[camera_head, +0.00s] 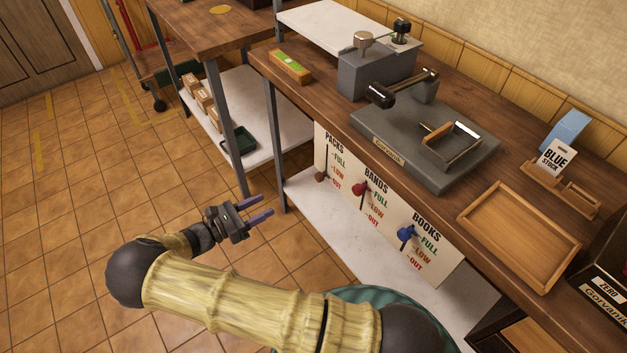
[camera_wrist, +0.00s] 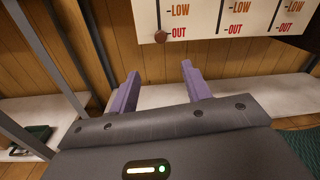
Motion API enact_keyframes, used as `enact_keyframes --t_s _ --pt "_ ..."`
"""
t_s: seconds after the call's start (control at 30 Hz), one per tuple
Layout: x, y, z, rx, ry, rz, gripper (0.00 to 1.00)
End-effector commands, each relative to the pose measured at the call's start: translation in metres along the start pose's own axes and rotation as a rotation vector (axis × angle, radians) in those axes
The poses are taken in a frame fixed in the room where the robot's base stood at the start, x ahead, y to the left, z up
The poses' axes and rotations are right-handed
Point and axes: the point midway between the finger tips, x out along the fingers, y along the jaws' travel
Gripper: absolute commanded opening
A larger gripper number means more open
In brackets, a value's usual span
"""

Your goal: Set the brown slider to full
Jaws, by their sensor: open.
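The brown slider (camera_head: 320,177) is a small knob on the PACKS scale of the white panel (camera_head: 386,215), which hangs below the workbench's front edge. It sits at the bottom of its slot, level with OUT. In the wrist view the brown slider (camera_wrist: 160,36) shows at the top, beside the word OUT. My gripper (camera_head: 264,206) is open and empty, left of the panel and apart from it. In the wrist view its two purple fingers (camera_wrist: 157,85) stand spread below the slider, touching nothing.
A red slider (camera_head: 360,189) and a blue slider (camera_head: 406,233) are on the same panel, right of the brown one. Bench legs (camera_head: 275,150) stand left of the panel. A white lower shelf (camera_head: 318,222) runs beneath. Tiled floor (camera_head: 90,200) is clear at left.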

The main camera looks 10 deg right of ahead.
Motion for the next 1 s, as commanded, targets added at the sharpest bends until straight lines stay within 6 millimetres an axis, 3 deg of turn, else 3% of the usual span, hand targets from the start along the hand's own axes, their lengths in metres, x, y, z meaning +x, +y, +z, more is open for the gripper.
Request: enact_keyframes --t_s 0.27,1.0 --pt "0.021 -0.001 0.000 -0.001 -0.001 -0.004 0.48" --pt "0.149 -0.002 0.000 -0.001 0.000 -0.005 0.48"
